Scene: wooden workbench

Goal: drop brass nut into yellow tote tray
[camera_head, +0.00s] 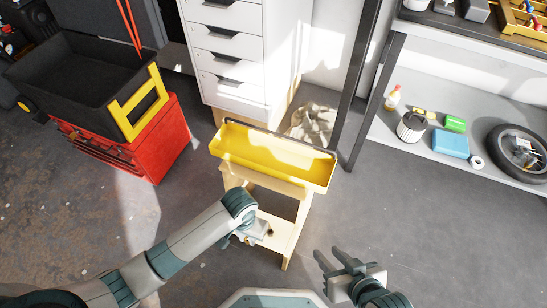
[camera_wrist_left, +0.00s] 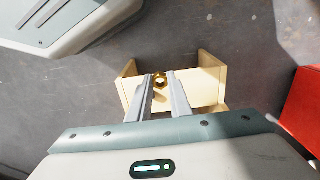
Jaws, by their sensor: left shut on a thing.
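The brass nut (camera_wrist_left: 160,79) is a small gold ring between the fingertips of my left gripper (camera_wrist_left: 161,84) in the left wrist view. That gripper is shut on it. In the head view my left gripper (camera_head: 266,234) is in front of the wooden stand, lower than the yellow tote tray (camera_head: 270,146). The tray is long and yellow and sits on top of the stand, beyond the gripper. My right gripper (camera_head: 329,260) is open and empty, to the right of the stand.
The wooden stand (camera_head: 296,230) has side panels and a lower shelf (camera_wrist_left: 200,88). A red tool chest (camera_head: 165,145) with a black cart stands left. White drawers (camera_head: 228,55) stand behind the tray. A shelf (camera_head: 400,150) with several items is at right. Floor between is clear.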

